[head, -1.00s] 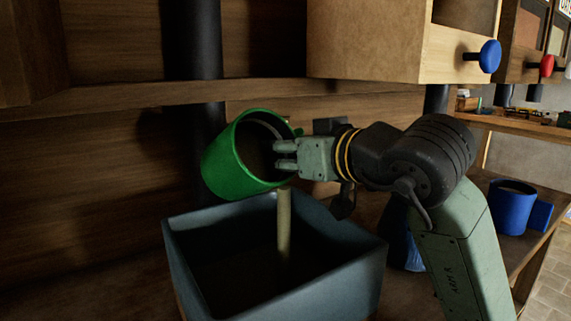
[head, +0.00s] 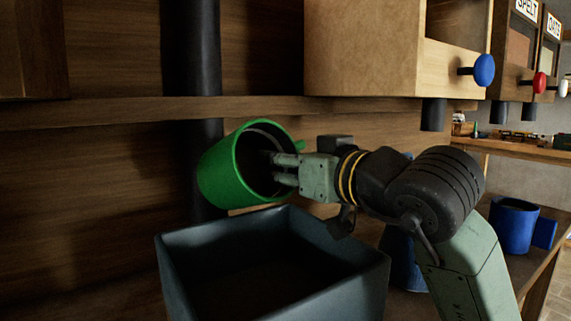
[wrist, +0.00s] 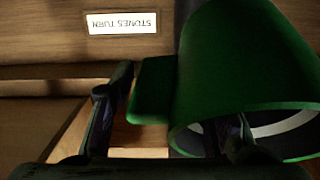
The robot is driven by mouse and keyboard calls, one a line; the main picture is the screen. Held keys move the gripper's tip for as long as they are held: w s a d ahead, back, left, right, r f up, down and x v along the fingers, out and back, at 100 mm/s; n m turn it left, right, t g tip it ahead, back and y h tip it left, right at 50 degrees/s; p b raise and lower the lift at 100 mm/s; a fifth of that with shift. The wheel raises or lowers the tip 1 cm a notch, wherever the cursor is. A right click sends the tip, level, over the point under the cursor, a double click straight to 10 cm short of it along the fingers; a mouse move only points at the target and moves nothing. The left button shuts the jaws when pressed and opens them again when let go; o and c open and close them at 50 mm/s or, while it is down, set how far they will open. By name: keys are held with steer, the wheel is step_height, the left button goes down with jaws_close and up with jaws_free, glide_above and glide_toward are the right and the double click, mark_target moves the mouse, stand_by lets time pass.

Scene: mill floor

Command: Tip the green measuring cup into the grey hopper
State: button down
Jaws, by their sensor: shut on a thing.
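The green measuring cup (head: 222,174) is tilted on its side, its open mouth facing right and slightly toward me in the head view. My gripper (head: 286,170) is shut on the cup at its rim, with fingertips reaching into the mouth. In the wrist view the cup (wrist: 235,65) fills the right side. The grey hopper (head: 372,282) stands below the cup, open at the top. The cup hangs above the hopper's back left rim. No stream shows between cup and hopper. The cup's inside is dark, and the hopper's floor is too dark to read.
A wooden bin with a blue knob (head: 484,70) hangs above right, beside bins with red (head: 539,82) and white knobs. A dark pipe (head: 191,60) runs behind the cup. A blue mug (head: 513,226) stands at right. A sign (wrist: 122,23) is on the wall.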

steer(key=shift+f+b, duration=0.1)
steer(key=shift+b, duration=0.45)
steer(key=shift+r+m+t+y+b, duration=0.15)
steer(key=shift+t+y+b, duration=0.45)
steer(key=shift+b, duration=0.8)
steer(key=shift+r+m+t+y+b, duration=0.15)
steer(key=shift+t+y+b, duration=0.25)
steer(key=shift+t+b, duration=0.7)
